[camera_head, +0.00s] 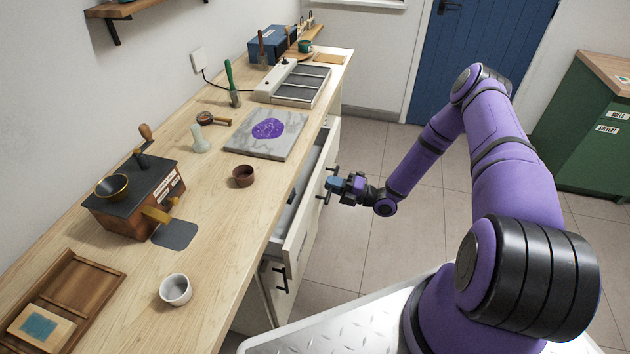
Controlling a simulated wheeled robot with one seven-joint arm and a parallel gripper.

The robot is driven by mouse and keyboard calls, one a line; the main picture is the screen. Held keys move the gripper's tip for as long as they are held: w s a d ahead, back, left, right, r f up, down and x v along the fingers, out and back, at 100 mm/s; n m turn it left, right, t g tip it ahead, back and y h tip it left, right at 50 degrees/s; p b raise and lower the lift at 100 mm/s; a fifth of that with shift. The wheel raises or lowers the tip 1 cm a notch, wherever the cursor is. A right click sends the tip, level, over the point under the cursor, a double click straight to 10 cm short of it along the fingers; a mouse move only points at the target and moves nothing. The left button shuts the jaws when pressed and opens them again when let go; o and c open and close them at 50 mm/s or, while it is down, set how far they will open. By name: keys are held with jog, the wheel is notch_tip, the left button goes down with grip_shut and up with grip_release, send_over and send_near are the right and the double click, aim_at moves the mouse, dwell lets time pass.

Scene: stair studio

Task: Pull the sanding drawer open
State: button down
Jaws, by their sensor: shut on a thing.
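A white drawer (302,222) stands partly out from the front of the wooden workbench. No label on it is readable from here, so I cannot tell from lettering that it is the sanding drawer. Grey and dark contents show inside it, too small to make out. My gripper (331,184) is at the outer face of the drawer front, shut on its dark bar handle (321,198). Parts of the handle show on either side of the fingers; the middle is hidden by them.
The workbench (215,215) carries a grinder (140,195), a brown cup (243,176), a white cup (175,290) and a marble slab (265,149). Another dark handle (281,280) is lower on the bench front. Tiled floor (400,235) is clear beside the drawer; a green cabinet (590,125) stands right.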

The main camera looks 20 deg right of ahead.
jog(key=r+v, duration=0.2)
jog(key=v, duration=1.1)
jog(key=r+v, duration=0.3)
jog(key=v, duration=1.1)
jog(key=shift+s+d, duration=0.45)
jog(key=c, duration=1.2)
grip_release()
jog(key=v, duration=1)
jog(key=shift+s+d, duration=0.2)
jog(key=shift+d, duration=0.1)
